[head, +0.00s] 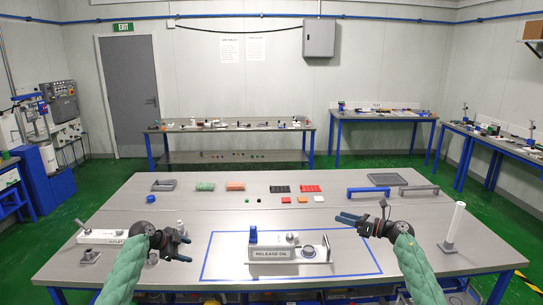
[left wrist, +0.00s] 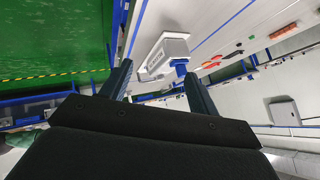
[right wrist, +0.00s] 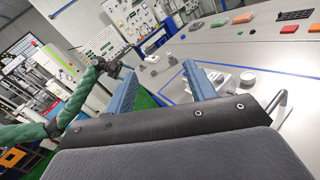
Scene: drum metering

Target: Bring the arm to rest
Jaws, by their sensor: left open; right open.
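My left gripper (head: 184,238) is open and empty above the left part of the table, left of the blue taped outline. Its two fingers stand apart in the left wrist view (left wrist: 158,85). My right gripper (head: 343,220) is open and empty above the right part of the outline, pointing left. Its blue fingers stand apart in the right wrist view (right wrist: 163,88). Both arms are raised over the table, clear of the objects on it. The grey release oil unit (head: 277,254) stands inside the outline between the grippers.
A labelled white fixture (head: 105,236) sits at left. The table's middle is largely clear.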

